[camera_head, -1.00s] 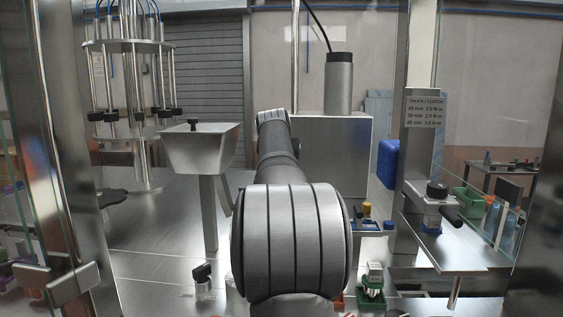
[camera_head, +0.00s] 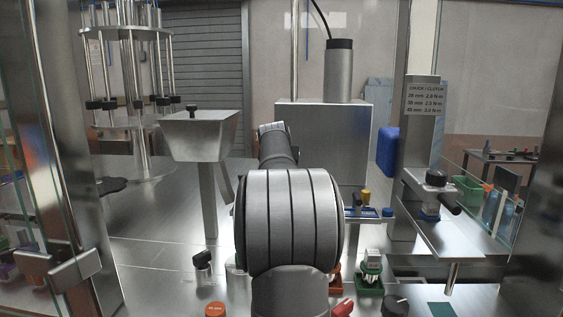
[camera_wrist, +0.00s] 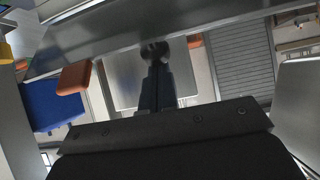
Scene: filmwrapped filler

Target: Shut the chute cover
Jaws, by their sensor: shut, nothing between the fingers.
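A steel hopper (camera_head: 200,135) stands on a post at left centre in the head view. A black knob (camera_head: 191,108) sticks up at its top rim. I cannot tell from here which part is the chute cover or how far open it stands. In the head view my gripper is hidden behind my own arm. In the wrist view my gripper (camera_wrist: 155,66) shows as dark narrow fingers, shut with nothing between them. A dark rounded shape is at the fingertips, and I cannot tell what it is or whether they touch it.
A large steel box (camera_head: 335,140) stands behind my arm. A rod carousel (camera_head: 130,85) is at left, a chuck station (camera_head: 432,190) at right. Small caps and holders, including a green holder (camera_head: 369,285), lie at front right. The wrist view shows a blue bin (camera_wrist: 52,105) and an orange block (camera_wrist: 74,77).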

